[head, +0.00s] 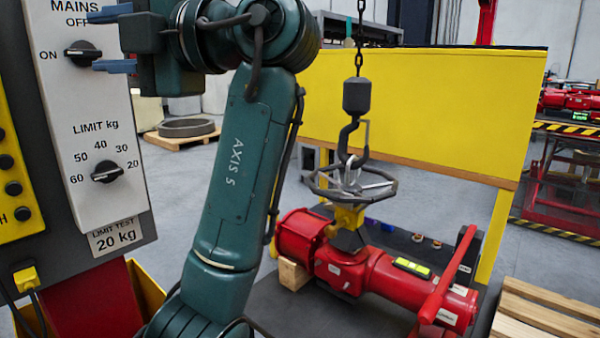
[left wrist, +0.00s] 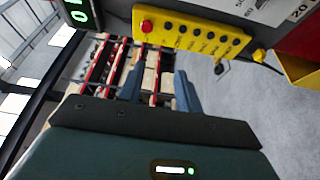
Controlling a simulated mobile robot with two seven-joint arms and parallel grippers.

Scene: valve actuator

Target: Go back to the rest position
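My left gripper (head: 93,41) is in front of the control panel (head: 100,128), close to the MAINS knob (head: 81,54). Its two blue fingers are apart, with nothing between them. They also show apart and empty in the left wrist view (left wrist: 158,82). My left arm crosses the middle of the head view and hides part of the room behind. My right gripper is in neither view.
A red valve actuator (head: 392,281) with a handwheel (head: 385,184) lies on a dark bench; a hook (head: 348,140) hangs at the wheel. A yellow board (head: 430,105) stands behind. A yellow button box (left wrist: 190,33) shows in the wrist view. Wooden slats (head: 545,315) are right.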

